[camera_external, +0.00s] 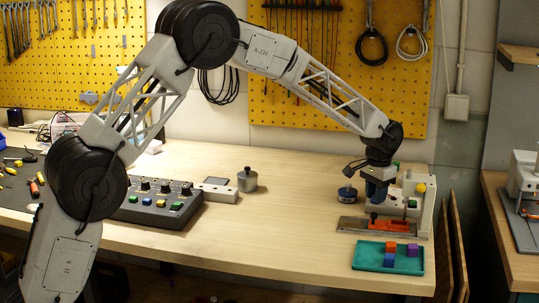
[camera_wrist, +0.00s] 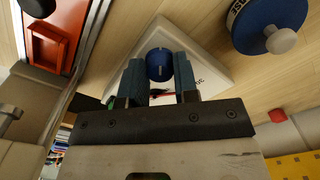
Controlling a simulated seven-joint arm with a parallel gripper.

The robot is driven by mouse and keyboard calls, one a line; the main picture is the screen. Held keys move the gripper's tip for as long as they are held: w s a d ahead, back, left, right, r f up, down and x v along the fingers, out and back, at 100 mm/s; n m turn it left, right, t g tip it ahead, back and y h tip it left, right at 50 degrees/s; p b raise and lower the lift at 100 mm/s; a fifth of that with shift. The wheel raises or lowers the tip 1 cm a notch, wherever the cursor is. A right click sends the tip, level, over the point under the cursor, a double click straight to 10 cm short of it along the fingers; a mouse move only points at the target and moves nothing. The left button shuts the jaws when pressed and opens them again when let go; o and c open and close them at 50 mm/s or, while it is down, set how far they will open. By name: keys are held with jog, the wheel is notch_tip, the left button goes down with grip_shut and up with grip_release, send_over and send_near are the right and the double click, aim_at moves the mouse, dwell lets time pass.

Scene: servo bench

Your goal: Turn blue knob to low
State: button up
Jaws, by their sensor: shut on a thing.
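The blue knob (camera_wrist: 159,63) sits on a white panel (camera_wrist: 208,58) in the wrist view, with a small pale mark on its face. The two fingers of my gripper (camera_wrist: 159,78) stand on either side of it, shut on it. In the external view my gripper (camera_external: 378,197) points down at the white unit at the right end of the bench, and the knob is hidden there.
An orange piece on a metal rail (camera_external: 388,226) lies in front. A green tray (camera_external: 375,267) holds several coloured blocks.

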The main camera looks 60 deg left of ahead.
jog(key=shift+n, duration=0.7)
jog(key=o, duration=0.9)
jog(key=shift+o, duration=0.2)
jog(key=shift+r, duration=0.1)
jog(key=shift+r, duration=3.75)
jog(key=shift+r, duration=0.15)
